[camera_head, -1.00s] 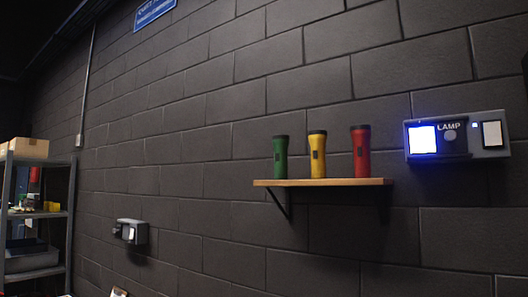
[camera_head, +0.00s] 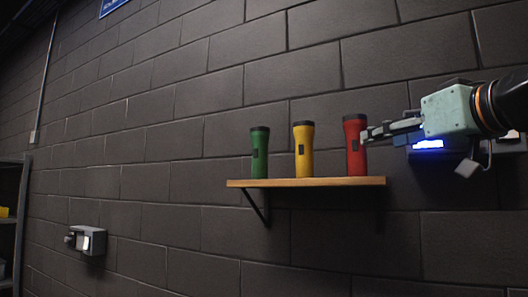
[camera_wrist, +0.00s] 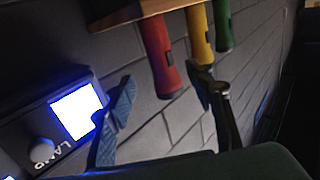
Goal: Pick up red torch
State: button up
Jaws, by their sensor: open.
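The red torch (camera_head: 355,148) stands upright at the right end of a wooden shelf (camera_head: 300,183). A yellow torch (camera_head: 304,152) and a green torch (camera_head: 259,153) stand to its left. My gripper (camera_head: 416,152) is open, to the right of the red torch, with one finger near or overlapping its right edge; contact cannot be told. In the wrist view the picture is turned over, and the red torch (camera_wrist: 160,58) shows between and beyond the two spread fingers of my gripper (camera_wrist: 164,78). The yellow torch (camera_wrist: 198,35) is partly behind the right finger.
A lamp box with a glowing blue-white panel (camera_wrist: 77,111) is on the wall behind my gripper, partly hidden in the head view (camera_head: 428,144). Another wall box (camera_head: 87,240) is lower left. A metal rack (camera_head: 12,215) stands at the left edge. Dark block wall backs the shelf.

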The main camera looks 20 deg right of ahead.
aim_at(357, 145)
jog(key=w+p, duration=0.1)
jog(key=w, duration=0.2)
jog(key=w+p, duration=0.1)
jog(key=w, duration=0.2)
jog(key=w+p, duration=0.1)
jog(key=w, duration=0.2)
jog(key=shift+w+d, duration=0.3)
jog(key=shift+w, duration=0.1)
jog(key=shift+s, duration=0.15)
jog(key=shift+c, duration=0.2)
grip_shut()
